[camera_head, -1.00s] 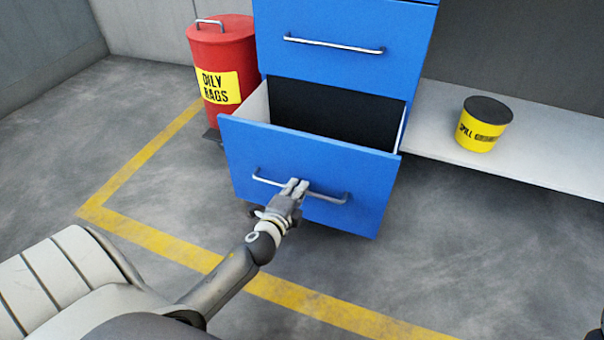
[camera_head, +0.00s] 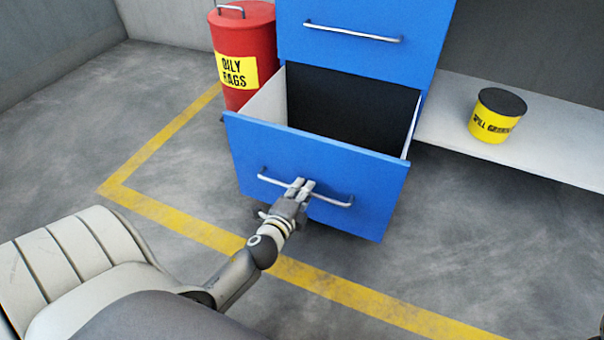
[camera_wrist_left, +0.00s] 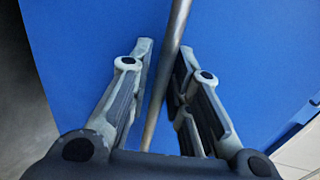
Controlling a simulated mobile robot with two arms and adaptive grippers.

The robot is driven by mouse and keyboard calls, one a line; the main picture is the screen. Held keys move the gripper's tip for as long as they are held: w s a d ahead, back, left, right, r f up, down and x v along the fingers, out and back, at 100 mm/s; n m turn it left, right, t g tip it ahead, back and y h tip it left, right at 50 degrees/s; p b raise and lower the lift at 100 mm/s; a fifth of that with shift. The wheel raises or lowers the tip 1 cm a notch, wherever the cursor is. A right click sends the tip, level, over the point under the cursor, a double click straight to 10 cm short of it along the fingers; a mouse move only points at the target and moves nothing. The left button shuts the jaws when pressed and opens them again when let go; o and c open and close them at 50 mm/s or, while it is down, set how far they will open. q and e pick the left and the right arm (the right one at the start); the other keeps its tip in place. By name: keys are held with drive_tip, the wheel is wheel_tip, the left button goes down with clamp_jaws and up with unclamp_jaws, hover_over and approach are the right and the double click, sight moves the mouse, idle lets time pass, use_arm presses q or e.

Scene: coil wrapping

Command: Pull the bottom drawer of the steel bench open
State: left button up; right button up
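The bottom drawer (camera_head: 315,180) of the blue steel bench is pulled out, with its dark inside and pale side walls showing in the head view. The bench's upper drawer (camera_head: 365,58) is closed. My left gripper (camera_head: 301,186) is at the middle of the bottom drawer's metal handle (camera_head: 335,202). The blue drawer front fills most of that view. My right gripper is not seen.
A red oily rags can (camera_head: 245,50) stands on the floor left of the bench. A yellow tub (camera_head: 495,117) with a dark lid sits on the pale low shelf (camera_head: 560,155) at right. A yellow line (camera_head: 170,217) crosses the otherwise clear grey floor.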

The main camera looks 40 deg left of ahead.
use_arm(q)
drive_tip(key=shift+o, duration=0.6)
drive_tip(key=shift+s, duration=0.15)
drive_tip(key=v, duration=1.1)
drive_tip(key=shift+s+r, duration=0.15)
drive_tip(key=shift+s, duration=0.2)
